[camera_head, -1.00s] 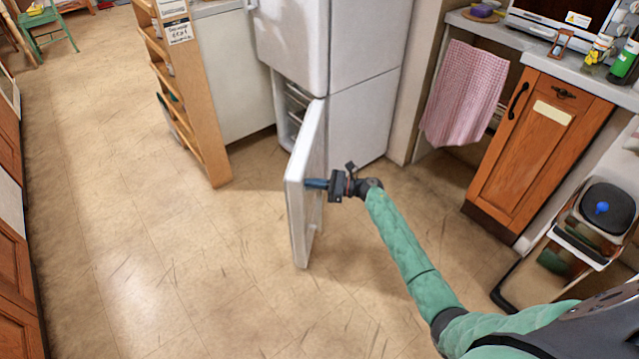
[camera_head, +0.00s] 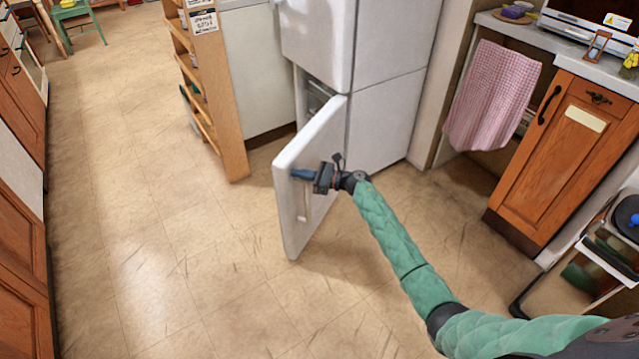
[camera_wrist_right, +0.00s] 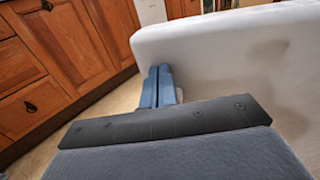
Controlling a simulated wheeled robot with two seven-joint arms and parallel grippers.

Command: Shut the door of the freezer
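The freezer is the lower part of a white fridge-freezer (camera_head: 385,125). Its white door (camera_head: 322,140) stands open, swung out towards me, and shelves (camera_head: 316,98) show in the gap behind it. My right gripper (camera_head: 300,174) is at the door's outer face, near the free edge. In the right wrist view its blue fingers (camera_wrist_right: 157,86) are together, beside the white door (camera_wrist_right: 235,60). Nothing shows between them. I cannot tell whether the fingertips touch the door. My left gripper is not in view.
A wooden shelf rack (camera_head: 215,90) and a white cabinet (camera_head: 257,70) stand left of the fridge. A wooden cupboard (camera_head: 560,150) and a hanging pink cloth (camera_head: 490,97) are at right. The tiled floor (camera_head: 150,220) is clear at left and in front.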

